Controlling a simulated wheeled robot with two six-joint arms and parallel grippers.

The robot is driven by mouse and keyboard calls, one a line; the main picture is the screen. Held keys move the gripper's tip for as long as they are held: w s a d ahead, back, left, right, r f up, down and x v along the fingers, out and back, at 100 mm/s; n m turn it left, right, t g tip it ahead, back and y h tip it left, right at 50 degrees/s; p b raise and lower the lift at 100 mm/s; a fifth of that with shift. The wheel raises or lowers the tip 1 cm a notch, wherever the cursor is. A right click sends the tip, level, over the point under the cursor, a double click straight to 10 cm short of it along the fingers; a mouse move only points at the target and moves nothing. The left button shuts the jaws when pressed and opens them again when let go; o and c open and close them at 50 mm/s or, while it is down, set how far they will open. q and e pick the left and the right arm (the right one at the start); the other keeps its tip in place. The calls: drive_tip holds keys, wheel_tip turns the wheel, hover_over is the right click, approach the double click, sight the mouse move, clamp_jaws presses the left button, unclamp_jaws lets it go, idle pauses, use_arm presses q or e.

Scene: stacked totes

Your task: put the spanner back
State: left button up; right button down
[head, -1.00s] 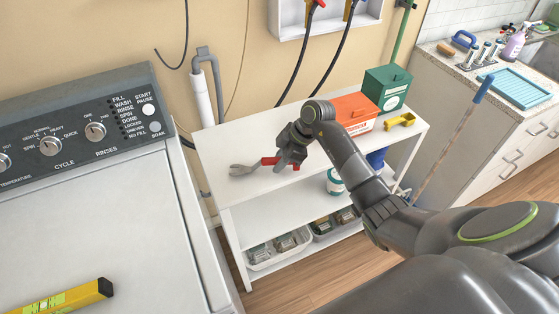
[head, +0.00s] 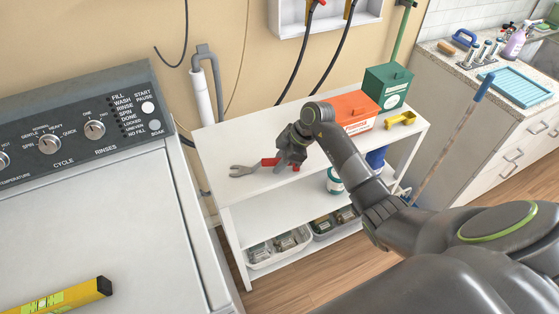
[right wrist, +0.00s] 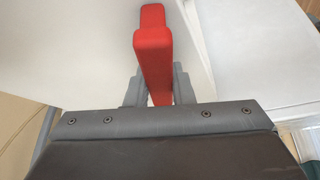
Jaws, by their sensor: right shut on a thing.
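The spanner (head: 242,171) has a grey open-jawed head and red handle parts. It is at the left part of the white shelf unit's top, with its head pointing left. My right gripper (head: 287,163) is shut on its red handle. In the right wrist view the red handle (right wrist: 153,55) stands between the two fingers of the right gripper (right wrist: 158,88). Whether the spanner touches the shelf top or is slightly raised is hard to tell. The gripper hides the middle of the handle. My left gripper is not in view.
The white shelf unit (head: 235,195) also bears an orange box (head: 352,108), a green box (head: 388,83) and a yellow scoop (head: 403,118). A washing machine (head: 110,215) with a yellow level (head: 65,298) on it stands left.

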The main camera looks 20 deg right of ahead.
drive_tip(key=c, duration=1.2)
unclamp_jaws()
drive_tip(key=shift+o, duration=0.2)
drive_tip(key=b+v, duration=0.2)
drive_tip(key=v, duration=1.5)
drive_tip(key=shift+r, duration=0.25)
drive_tip(key=shift+a, duration=0.1)
